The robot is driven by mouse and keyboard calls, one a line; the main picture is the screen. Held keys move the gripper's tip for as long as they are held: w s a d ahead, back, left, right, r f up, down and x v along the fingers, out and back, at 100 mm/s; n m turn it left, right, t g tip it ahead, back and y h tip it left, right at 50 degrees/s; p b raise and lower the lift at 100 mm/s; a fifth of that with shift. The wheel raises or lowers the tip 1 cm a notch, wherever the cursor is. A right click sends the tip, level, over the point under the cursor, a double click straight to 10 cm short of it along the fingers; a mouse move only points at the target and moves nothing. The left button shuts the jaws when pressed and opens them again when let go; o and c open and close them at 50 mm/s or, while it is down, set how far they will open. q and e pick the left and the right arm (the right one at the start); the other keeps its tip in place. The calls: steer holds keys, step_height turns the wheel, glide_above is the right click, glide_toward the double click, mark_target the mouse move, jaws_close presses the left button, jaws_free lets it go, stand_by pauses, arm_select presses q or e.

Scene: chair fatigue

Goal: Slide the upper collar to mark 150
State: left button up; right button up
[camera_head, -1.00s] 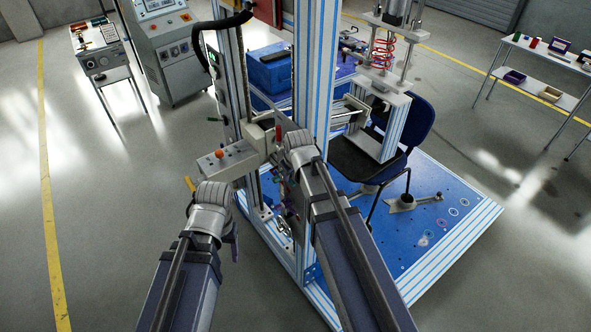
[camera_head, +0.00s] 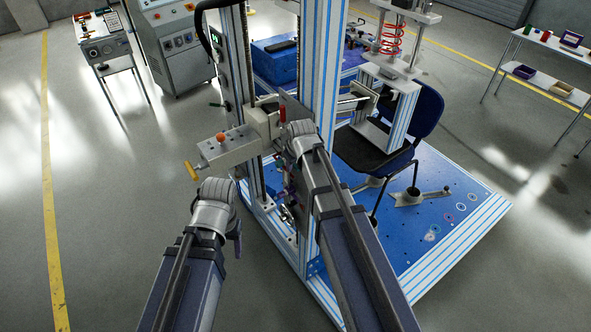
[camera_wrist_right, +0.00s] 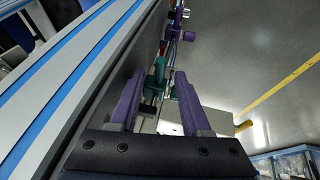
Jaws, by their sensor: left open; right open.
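My right gripper (camera_wrist_right: 158,78) is open in the right wrist view, its two purple fingers spread on either side of a teal clamp-like part (camera_wrist_right: 160,72) on or beside a thin rod. I cannot tell whether the fingers touch it. Another purple part (camera_wrist_right: 188,36) sits further along. I cannot tell which part is the upper collar, and no mark 150 is readable. In the head view the right gripper's wrist is against the test frame's upright (camera_head: 318,70) and hides its fingers. My left gripper (camera_head: 236,238) is open and apart from the frame, lower left of the control box.
The control box (camera_head: 228,150) with an orange knob and yellow handle juts left from the frame. A blue chair (camera_head: 428,108) stands on the blue base plate (camera_head: 450,190). Side tables (camera_head: 540,45) are at right and a cabinet (camera_head: 178,40) at back left. The floor at left is clear.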

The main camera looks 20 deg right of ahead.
steer(key=shift+w+f, duration=0.1)
steer(key=shift+f, duration=0.05)
steer(key=shift+c, duration=0.2)
jaws_close()
steer(key=shift+f, duration=0.1)
stand_by(1.1)
